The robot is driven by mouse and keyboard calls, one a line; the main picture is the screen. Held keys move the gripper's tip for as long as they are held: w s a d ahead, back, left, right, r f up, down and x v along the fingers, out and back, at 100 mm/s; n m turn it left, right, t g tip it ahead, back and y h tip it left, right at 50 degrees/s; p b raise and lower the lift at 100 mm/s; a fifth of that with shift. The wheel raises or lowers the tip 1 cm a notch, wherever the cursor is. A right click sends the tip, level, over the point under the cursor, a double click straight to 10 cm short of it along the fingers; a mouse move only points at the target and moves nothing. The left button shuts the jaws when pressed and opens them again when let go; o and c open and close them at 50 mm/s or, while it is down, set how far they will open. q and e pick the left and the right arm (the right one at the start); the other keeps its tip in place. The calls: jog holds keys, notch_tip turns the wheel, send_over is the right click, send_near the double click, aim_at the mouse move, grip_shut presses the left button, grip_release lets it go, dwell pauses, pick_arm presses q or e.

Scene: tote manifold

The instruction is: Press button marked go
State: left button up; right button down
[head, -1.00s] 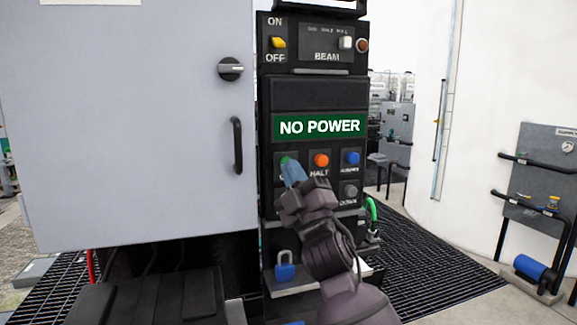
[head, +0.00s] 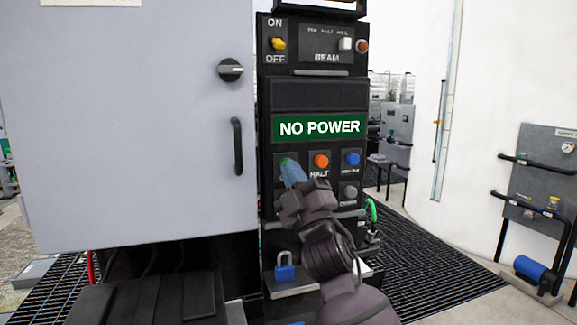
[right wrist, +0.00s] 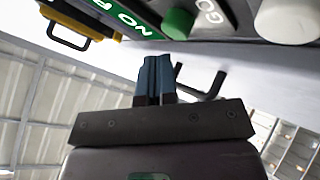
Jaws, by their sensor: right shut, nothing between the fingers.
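The green go button (head: 286,161) is on the black control panel, at the left of the upper button row. My right gripper (head: 288,168) is shut and empty, its blue fingertips at the go button and covering part of it and its label. In the right wrist view the green button (right wrist: 179,22) stands out beside the word GO, just beyond the shut fingertips (right wrist: 156,58). Whether the fingertips touch it I cannot tell. The green display (head: 319,126) above reads NO POWER. My left gripper is not in view.
An orange HALT button (head: 321,161) and a blue button (head: 352,158) sit right of go, with a grey button (head: 350,192) below. A yellow ON/OFF switch (head: 278,43) is at the top. A grey cabinet door (head: 140,130) stands close on the left.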

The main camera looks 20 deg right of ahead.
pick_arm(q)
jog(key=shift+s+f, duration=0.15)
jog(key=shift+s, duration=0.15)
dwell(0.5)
pick_arm(e)
jog(key=shift+w, duration=0.1)
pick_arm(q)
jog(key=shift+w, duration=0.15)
pick_arm(e)
jog(key=shift+w, duration=0.35)
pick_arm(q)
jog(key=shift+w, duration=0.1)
